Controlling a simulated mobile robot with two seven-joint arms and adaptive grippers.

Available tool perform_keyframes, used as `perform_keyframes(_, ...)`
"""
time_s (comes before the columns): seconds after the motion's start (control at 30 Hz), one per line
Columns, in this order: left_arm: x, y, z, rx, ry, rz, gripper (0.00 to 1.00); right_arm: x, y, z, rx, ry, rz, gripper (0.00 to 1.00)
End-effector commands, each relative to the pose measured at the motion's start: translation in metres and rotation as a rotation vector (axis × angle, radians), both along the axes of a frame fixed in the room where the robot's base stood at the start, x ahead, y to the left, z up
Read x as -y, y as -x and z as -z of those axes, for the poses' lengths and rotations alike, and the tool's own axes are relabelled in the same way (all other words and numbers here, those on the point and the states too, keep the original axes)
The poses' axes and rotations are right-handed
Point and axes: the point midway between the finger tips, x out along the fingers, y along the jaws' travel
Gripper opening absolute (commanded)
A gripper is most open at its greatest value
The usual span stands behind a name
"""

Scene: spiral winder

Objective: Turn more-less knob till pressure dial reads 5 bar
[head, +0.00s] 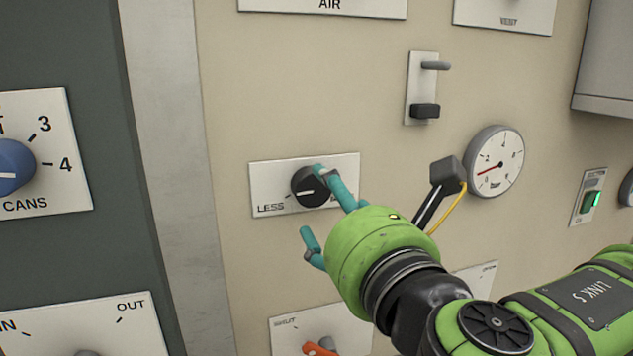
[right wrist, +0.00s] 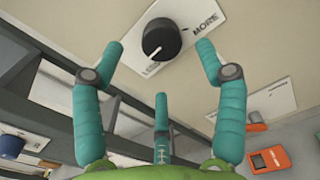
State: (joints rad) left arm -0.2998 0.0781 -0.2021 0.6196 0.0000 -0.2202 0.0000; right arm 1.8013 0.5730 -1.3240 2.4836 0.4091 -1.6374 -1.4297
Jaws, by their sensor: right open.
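The more-less knob (head: 308,187) is a round black knob with a white pointer line, on a white plate (head: 268,182) marked LESS at its left. The MORE label is hidden in the head view but shows in the right wrist view. My right gripper (head: 312,203) is open, with one teal fingertip overlapping the knob's upper right and another below the plate. In the right wrist view the knob (right wrist: 161,39) lies between and beyond the spread fingers; contact cannot be told. The pressure dial (head: 494,161) has a red needle pointing left and slightly down; its numbers are too small to read.
A black sensor-like block (head: 447,174) with a yellow cable is beside the dial. A lever switch (head: 424,98) sits above. A plate with an orange-red handle (head: 318,348) is below the knob. A blue knob (head: 14,166) is at far left.

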Motion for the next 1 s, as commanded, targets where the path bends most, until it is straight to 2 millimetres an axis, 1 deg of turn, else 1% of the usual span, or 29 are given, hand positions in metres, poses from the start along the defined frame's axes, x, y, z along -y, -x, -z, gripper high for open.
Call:
perform_keyframes(0.03,0.000,0.000,-0.012,0.000,0.000,0.000,0.00,-0.001,-0.003,-0.006,-0.004,0.000,0.000,0.73)
perform_keyframes(0.2,0.000,0.000,-0.037,0.000,0.000,0.000,0.00,-0.005,-0.014,-0.007,-0.007,-0.001,0.000,0.73)
perform_keyframes(0.27,0.000,0.000,-0.045,0.000,0.000,0.000,0.00,-0.006,-0.018,-0.006,-0.005,0.000,-0.002,0.73)
perform_keyframes(0.3,0.000,0.000,-0.047,0.000,-0.001,-0.001,0.00,-0.009,-0.026,-0.005,-0.006,-0.001,0.001,0.73)
perform_keyframes(0.4,0.000,0.000,-0.054,0.000,-0.001,-0.001,0.00,-0.014,-0.042,-0.004,-0.003,-0.002,0.001,0.73)
perform_keyframes(0.5,-0.001,0.000,-0.059,0.000,-0.001,-0.001,0.00,-0.018,-0.052,-0.003,-0.003,-0.004,-0.001,0.73)
perform_keyframes(0.6,-0.001,0.000,-0.062,0.000,-0.001,-0.002,0.00,-0.020,-0.059,-0.001,-0.003,-0.003,-0.002,0.73)
perform_keyframes(0.9,-0.001,-0.001,-0.062,0.000,-0.002,-0.002,0.00,-0.021,-0.062,0.000,-0.001,-0.004,-0.003,0.73)
perform_keyframes(0.93,-0.001,-0.001,-0.062,0.001,-0.002,-0.002,0.00,-0.021,-0.062,0.000,-0.001,-0.004,-0.003,0.69)
perform_keyframes(0.97,-0.001,-0.001,-0.062,0.001,-0.001,-0.003,0.00,-0.021,-0.062,0.000,-0.001,-0.004,-0.003,0.57)
perform_keyframes(1.0,-0.001,-0.001,-0.062,0.001,-0.001,-0.003,0.00,-0.021,-0.062,0.000,-0.001,-0.004,-0.003,0.41)
